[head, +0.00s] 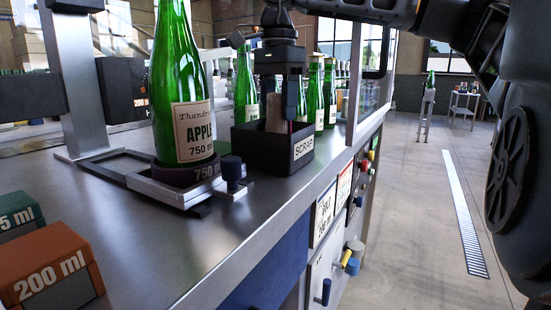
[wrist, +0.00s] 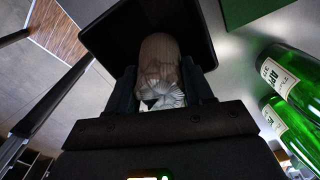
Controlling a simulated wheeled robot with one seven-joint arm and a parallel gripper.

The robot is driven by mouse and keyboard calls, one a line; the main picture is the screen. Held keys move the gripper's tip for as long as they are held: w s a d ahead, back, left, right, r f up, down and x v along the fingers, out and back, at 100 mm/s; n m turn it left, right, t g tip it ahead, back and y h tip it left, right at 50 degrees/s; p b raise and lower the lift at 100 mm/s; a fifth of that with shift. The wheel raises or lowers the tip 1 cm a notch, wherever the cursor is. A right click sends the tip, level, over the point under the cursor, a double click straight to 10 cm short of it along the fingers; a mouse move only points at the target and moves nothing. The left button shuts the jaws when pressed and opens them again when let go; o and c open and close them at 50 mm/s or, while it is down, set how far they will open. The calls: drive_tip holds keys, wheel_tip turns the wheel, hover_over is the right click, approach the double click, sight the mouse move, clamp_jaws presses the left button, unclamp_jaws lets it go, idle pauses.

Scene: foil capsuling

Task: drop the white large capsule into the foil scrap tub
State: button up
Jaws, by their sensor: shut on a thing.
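In the head view my gripper (head: 280,112) points down over the black foil scrap tub (head: 298,152), labelled SCRAP. The capsule (head: 274,112) looks tan there, with its lower end at about the tub's rim, over the opening. The dark tub wall (wrist: 100,38) surrounds the capsule's far end in the wrist view. The tub's floor is hidden in the head view.
A green 750 ml bottle (head: 182,85) stands in a holder (head: 190,177) left of the tub. More green bottles (head: 314,92) stand behind the tub. Orange (head: 52,268) and green (head: 18,217) size blocks sit at the front left. The bench edge runs close right of the tub.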

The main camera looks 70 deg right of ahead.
drive_tip(key=shift+f, duration=0.15)
drive_tip(key=o, duration=0.7)
drive_tip(key=shift+o, duration=0.2)
wheel_tip(320, 180, up, 8)
drive_tip(key=p, duration=0.6)
drive_tip(key=shift+f, duration=0.1)
drive_tip(key=shift+s, duration=0.1)
